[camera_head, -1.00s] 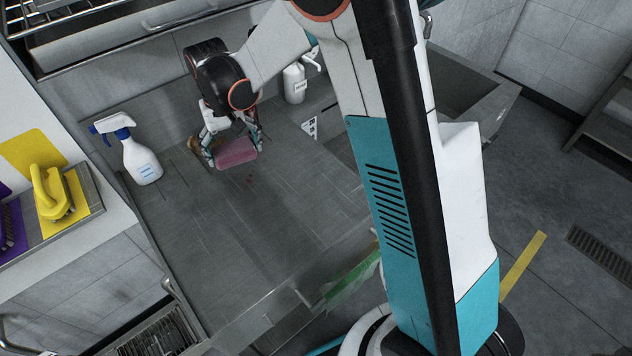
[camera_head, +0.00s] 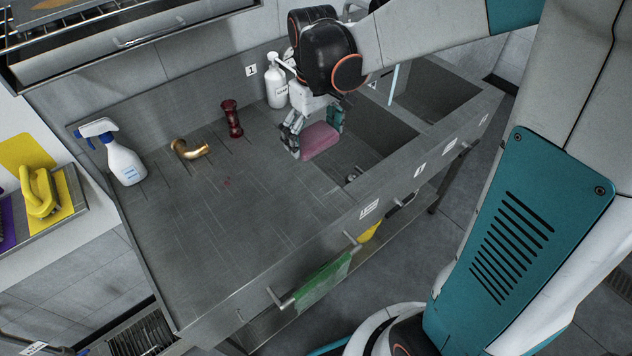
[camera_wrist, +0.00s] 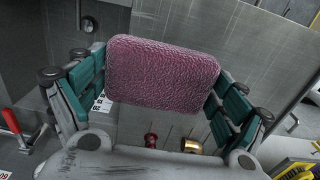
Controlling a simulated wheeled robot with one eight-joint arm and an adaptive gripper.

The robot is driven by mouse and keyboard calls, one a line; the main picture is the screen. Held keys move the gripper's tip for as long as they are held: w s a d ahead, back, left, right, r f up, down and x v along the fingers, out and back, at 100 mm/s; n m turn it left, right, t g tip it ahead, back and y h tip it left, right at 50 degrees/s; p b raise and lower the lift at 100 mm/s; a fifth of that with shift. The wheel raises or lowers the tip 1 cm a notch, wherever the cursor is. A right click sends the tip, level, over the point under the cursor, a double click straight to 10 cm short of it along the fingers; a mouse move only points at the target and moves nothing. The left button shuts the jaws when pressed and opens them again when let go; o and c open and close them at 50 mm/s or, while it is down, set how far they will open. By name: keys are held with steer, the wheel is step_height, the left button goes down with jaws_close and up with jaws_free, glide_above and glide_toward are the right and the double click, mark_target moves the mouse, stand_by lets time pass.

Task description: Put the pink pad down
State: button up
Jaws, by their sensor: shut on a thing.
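The pink pad (camera_head: 319,141) is held between the fingers of my gripper (camera_head: 313,133). It hangs above the steel counter (camera_head: 250,215), near the left edge of the sink basin. In the wrist view the pad (camera_wrist: 163,74) spans between the two teal fingers of my gripper (camera_wrist: 160,85), which press on its short ends. The pad's underside and its exact height above the counter cannot be told.
A spray bottle (camera_head: 124,160), a brass elbow (camera_head: 189,150) and a dark red fitting (camera_head: 232,119) stand on the counter. A white pump bottle (camera_head: 276,84) is behind my gripper. A green cloth (camera_head: 322,284) hangs on the front rail. The counter's middle and front are clear.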

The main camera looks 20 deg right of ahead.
mark_target(314, 192)
step_height(314, 192, down, 18)
steer(key=b, duration=0.4)
steer(key=shift+f+b, duration=0.15)
steer(key=shift+b, duration=0.25)
steer(key=o, duration=0.8)
steer(key=shift+f, duration=0.2)
steer(key=shift+o, duration=0.7)
steer(key=shift+r, duration=0.1)
steer(key=shift+r, duration=0.1)
